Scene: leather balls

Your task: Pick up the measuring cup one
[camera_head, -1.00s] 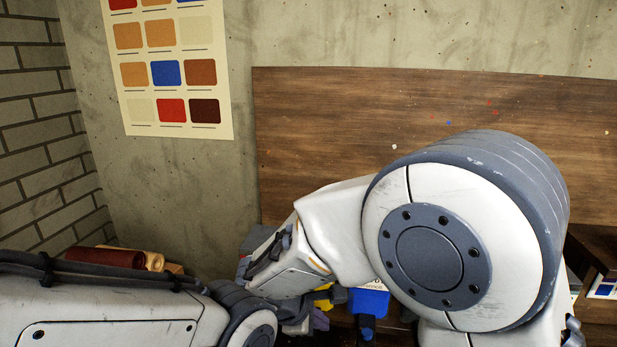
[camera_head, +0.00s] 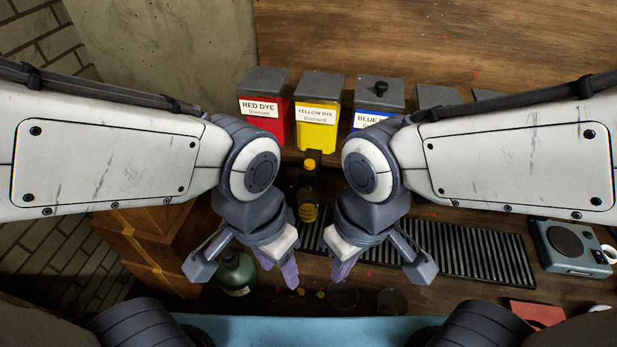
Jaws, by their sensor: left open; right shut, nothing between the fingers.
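Two dark, see-through cups stand on the wooden worktop near its front edge: one (camera_head: 342,297) left of the other (camera_head: 392,302). I cannot read markings on either or tell which is measuring cup one. My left gripper (camera_head: 289,271) has purple fingers, is open and hangs to the left of the cups. My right gripper (camera_head: 343,270) also has purple fingers, is shut and empty, and appears just above the left cup in the picture. Neither gripper holds a cup.
Red (camera_head: 265,118), yellow (camera_head: 317,122) and blue (camera_head: 376,112) dye boxes line the back. A dark bottle (camera_head: 307,195) stands before them. A green bottle (camera_head: 236,275) is at left. A black slotted rack (camera_head: 470,255) and a blue-grey scale-like device (camera_head: 570,248) lie right.

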